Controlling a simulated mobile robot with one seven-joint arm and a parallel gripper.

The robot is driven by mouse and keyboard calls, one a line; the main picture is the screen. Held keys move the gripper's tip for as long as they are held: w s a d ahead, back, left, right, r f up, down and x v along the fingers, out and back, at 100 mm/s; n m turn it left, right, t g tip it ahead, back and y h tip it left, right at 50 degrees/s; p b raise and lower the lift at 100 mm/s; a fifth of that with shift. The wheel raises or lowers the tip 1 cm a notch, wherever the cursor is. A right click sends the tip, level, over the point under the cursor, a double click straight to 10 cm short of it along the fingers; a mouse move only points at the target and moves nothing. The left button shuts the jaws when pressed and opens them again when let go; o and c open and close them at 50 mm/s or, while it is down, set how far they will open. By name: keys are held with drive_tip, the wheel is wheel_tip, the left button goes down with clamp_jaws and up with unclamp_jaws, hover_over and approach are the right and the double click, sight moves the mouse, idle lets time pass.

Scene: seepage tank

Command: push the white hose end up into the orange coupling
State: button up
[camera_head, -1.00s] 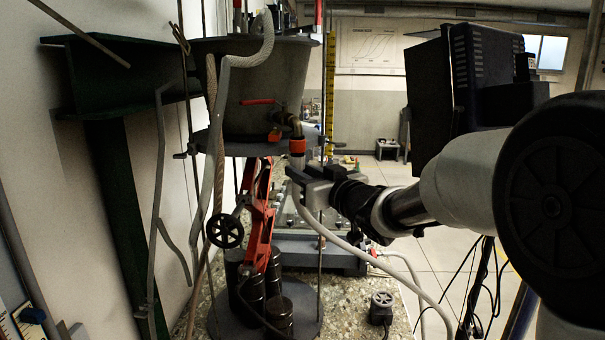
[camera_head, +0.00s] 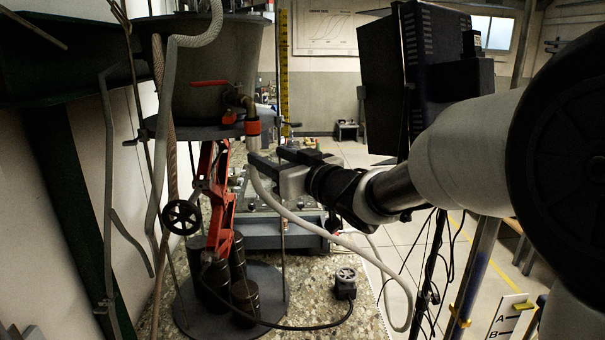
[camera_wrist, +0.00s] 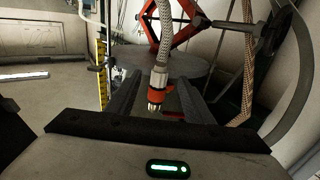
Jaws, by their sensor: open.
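The orange coupling (camera_head: 253,126) hangs below the grey tank on a brass elbow. The white hose end (camera_head: 254,143) stands upright directly under it and appears to meet it. In the wrist view, which looks inverted, the hose end (camera_wrist: 158,77) touches the orange coupling (camera_wrist: 156,96) with no gap showing; how deep it sits I cannot tell. The ribbed white hose (camera_wrist: 153,30) runs on from it. My gripper (camera_head: 262,162) is open just below the coupling. In the wrist view, the fingers of my gripper (camera_wrist: 153,100) stand either side, apart from the hose.
A red jack (camera_head: 216,195) with a black handwheel (camera_head: 182,217) stands left of my gripper. The grey tank (camera_head: 215,85) and its round shelf are close above. Thin vertical rods and hanging hoses crowd the left. Open floor lies to the right.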

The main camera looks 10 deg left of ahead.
drive_tip(key=v, duration=1.2)
drive_tip(key=d+m+t+h+p, duration=0.25)
drive_tip(key=d+m+h, duration=0.45)
drive_tip(key=d+h, duration=0.85)
drive_tip(key=s+d+f+m+g, duration=0.1)
drive_tip(key=s+d+f+g, duration=0.1)
drive_tip(key=s, duration=0.5)
drive_tip(key=s+d+f+m+g+y+p, duration=0.1)
drive_tip(key=s+d+f+g, duration=0.2)
drive_tip(key=s, duration=0.4)
drive_tip(key=s+d+f+g+y+p, duration=0.1)
drive_tip(key=s+d+f+g, duration=0.1)
drive_tip(key=s, duration=0.5)
drive_tip(key=shift+s+d+f+m+g, duration=0.15)
drive_tip(key=shift+s+f+m+g, duration=0.2)
drive_tip(key=shift+f+g, duration=0.55)
drive_tip(key=shift+w, duration=0.1)
drive_tip(key=shift+c, duration=0.2)
